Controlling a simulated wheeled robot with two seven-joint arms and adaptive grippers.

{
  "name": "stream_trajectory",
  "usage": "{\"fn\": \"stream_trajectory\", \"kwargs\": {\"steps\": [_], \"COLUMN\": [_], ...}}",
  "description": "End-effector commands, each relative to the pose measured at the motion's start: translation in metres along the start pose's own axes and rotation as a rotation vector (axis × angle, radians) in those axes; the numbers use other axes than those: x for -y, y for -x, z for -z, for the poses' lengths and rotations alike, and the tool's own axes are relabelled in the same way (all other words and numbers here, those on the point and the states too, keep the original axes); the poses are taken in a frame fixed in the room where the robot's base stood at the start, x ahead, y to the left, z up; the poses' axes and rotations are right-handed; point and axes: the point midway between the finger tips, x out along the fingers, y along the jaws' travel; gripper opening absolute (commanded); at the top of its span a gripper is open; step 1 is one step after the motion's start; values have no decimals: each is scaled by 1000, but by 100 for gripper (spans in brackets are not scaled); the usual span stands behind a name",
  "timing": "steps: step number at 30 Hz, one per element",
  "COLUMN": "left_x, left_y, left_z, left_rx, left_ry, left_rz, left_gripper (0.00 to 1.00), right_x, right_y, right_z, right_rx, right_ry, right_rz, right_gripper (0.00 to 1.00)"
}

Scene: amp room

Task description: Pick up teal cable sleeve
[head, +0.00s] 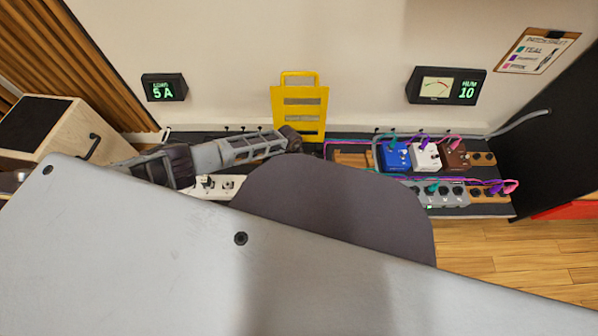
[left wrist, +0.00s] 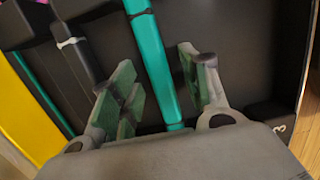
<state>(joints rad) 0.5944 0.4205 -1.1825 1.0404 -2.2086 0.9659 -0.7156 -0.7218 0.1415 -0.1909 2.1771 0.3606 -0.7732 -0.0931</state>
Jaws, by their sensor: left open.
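The teal cable sleeve (left wrist: 155,65) is a long, flat teal strip with a dark band near the top of the left wrist view. It runs down between the two green-padded fingers of my left gripper (left wrist: 158,66), which is open. A gap shows between the sleeve and each finger at the tips. The sleeve's lower end passes out of sight behind the gripper body. In the head view my left arm reaches in from the left to the bench by the wall, and I cannot make out the sleeve there. My right gripper is not in view.
A yellow stand (head: 300,108) rises at the wall. Blue (head: 395,157), white (head: 425,156) and brown (head: 455,156) pedals with cables stand to the right. A black strip with a white tie (left wrist: 72,45) lies left of the sleeve. A dark wall edges the right side.

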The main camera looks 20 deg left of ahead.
Motion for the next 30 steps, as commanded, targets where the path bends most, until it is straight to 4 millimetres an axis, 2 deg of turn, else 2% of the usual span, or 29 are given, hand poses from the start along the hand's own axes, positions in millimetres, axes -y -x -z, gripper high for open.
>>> {"fn": "stream_trajectory", "kwargs": {"steps": [8,18,19,30], "left_x": [0,0,0,0], "left_y": [0,0,0,2], "left_z": [0,0,0,0], "left_rx": [0,0,0,0], "left_ry": [0,0,0,0], "left_rz": [0,0,0,-1], "left_gripper": [46,2,0,0], "right_x": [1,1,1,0], "right_y": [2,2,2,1], "right_z": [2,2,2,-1], "right_rx": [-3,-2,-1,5], "right_ry": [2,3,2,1], "right_rz": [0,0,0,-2], "right_gripper": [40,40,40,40]}}
